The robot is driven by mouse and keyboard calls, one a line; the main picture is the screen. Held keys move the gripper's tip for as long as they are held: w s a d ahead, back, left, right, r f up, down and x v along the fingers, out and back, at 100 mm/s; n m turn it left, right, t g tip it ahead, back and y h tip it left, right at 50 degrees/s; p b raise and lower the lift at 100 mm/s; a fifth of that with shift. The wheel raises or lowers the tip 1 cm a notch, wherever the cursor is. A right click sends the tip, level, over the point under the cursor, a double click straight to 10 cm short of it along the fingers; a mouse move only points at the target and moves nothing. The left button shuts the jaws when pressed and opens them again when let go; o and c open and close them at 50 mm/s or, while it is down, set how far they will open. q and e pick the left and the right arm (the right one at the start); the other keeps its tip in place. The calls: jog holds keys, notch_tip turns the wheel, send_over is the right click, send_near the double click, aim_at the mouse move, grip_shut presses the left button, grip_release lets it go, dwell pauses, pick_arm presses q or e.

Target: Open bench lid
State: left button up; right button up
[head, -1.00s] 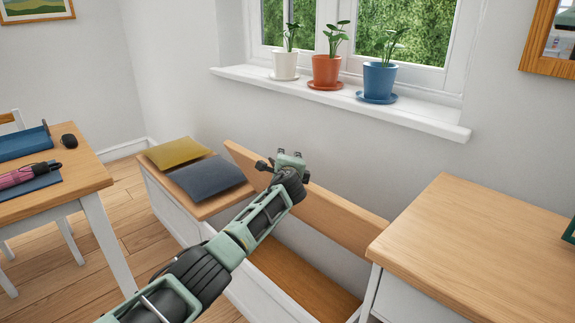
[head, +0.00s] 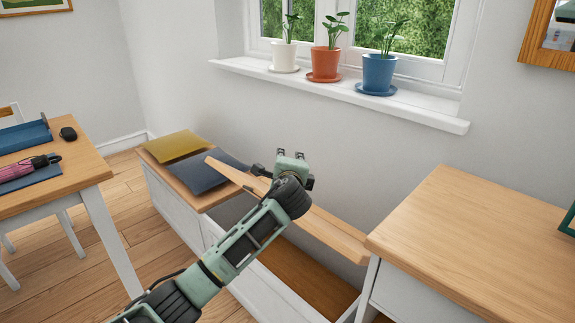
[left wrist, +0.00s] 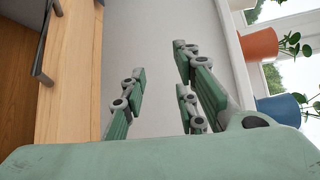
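The bench (head: 180,212) is white and stands below the window, its right compartment uncovered. The wooden bench lid (head: 330,230) is tilted partway up over that compartment, seen nearly edge-on, and part of it is hidden behind my left gripper. My left gripper (head: 291,155) is at the lid's upper edge, near its middle; I cannot tell if it touches. In the left wrist view the fingers (left wrist: 160,88) are apart with nothing between them. The lid (left wrist: 70,75) with a dark bar handle (left wrist: 42,48) lies to their left. My right gripper is not in view.
Yellow (head: 178,147) and grey-blue (head: 208,173) cushions lie on the bench's left part. A wooden-topped cabinet (head: 470,235) stands close at the right. Several potted plants line the windowsill (head: 330,92) above. A table (head: 75,172) stands at the left.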

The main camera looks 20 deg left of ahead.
pick_arm(q)
jog(key=shift+s+f, duration=0.1)
jog(key=shift+s, duration=0.2)
